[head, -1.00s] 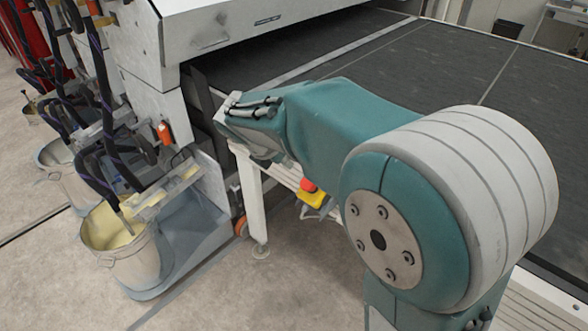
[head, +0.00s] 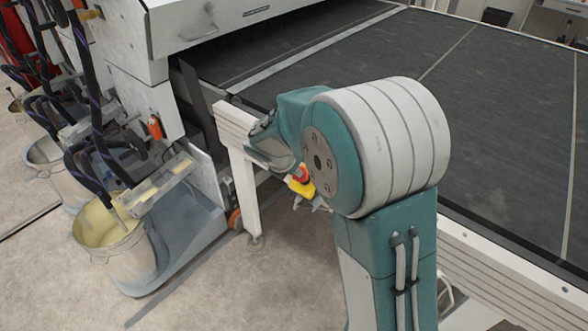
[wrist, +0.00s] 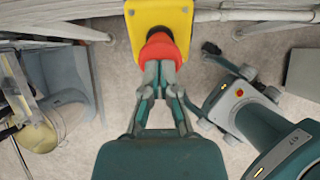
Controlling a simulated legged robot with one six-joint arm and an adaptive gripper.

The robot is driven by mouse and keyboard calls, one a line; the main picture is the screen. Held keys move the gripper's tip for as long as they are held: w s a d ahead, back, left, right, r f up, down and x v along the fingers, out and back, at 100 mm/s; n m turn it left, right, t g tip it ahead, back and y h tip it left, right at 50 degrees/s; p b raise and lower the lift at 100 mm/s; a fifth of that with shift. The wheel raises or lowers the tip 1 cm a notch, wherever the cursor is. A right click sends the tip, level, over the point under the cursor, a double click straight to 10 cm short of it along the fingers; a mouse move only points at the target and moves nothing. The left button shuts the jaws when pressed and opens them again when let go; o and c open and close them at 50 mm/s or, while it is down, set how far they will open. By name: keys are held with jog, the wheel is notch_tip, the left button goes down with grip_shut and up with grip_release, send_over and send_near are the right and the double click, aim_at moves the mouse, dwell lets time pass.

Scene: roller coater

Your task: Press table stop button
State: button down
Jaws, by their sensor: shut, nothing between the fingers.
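The stop button is a red mushroom cap (wrist: 160,50) on a yellow box (wrist: 160,15), mounted by the edge of the table (head: 222,115). In the wrist view my gripper (wrist: 160,68) is shut and empty, its fingertips at the lower part of the red cap. The tips overlap the cap there; I cannot tell for certain whether they touch or press it. In the head view the red cap (head: 302,174) and yellow box (head: 300,187) show just below my arm. The fingertips there are hard to make out.
A white coating machine (head: 160,40) stands at the left of the dark belt table. A metal bucket with yellow liquid (head: 112,245) and hoses stand on the left. A white table leg (head: 243,195) is near the button. The floor (head: 230,290) in front is open.

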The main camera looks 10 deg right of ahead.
jog(key=shift+x, duration=0.85)
jog(key=shift+s+f, duration=0.25)
jog(key=shift+s, duration=0.05)
jog(key=shift+r, duration=0.1)
jog(key=shift+a+r, duration=0.1)
jog(key=shift+r, duration=0.15)
jog(key=v, duration=1.4)
jog(key=shift+w, duration=0.3)
